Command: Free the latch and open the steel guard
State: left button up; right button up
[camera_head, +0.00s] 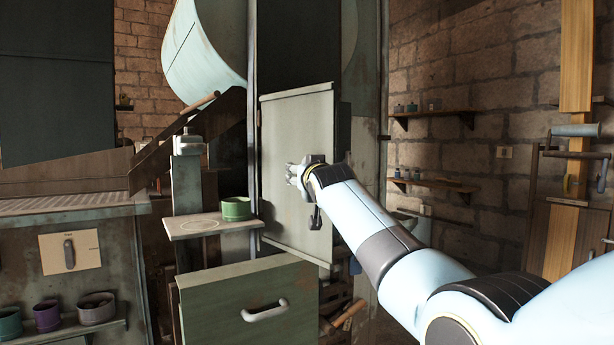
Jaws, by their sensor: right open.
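A pale grey flat panel, which looks like the steel guard (284,125), stands upright on the front of the tall dark machine frame. I cannot tell whether it is fully closed or slightly ajar. A small dark handle or latch piece (315,218) hangs low near its right edge. My right gripper (293,173) is at the middle of the panel, with its arm coming in from the lower right. It is open, and its fingers are close to the panel; I cannot tell whether they touch it. The gripper and wrist hide part of the panel's right side. My left gripper is out of view.
A green round tin (236,209) stands on a small shelf (190,228) left of the panel. Below is a green drawer front (215,310) with a pale handle. A bench (60,207) with pots stands at left. Wall shelves (430,183) are at right.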

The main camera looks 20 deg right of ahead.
jog(key=s, duration=1.1)
jog(key=shift+s+a, duration=0.3)
jog(key=shift+s, duration=0.1)
jog(key=shift+f, duration=0.1)
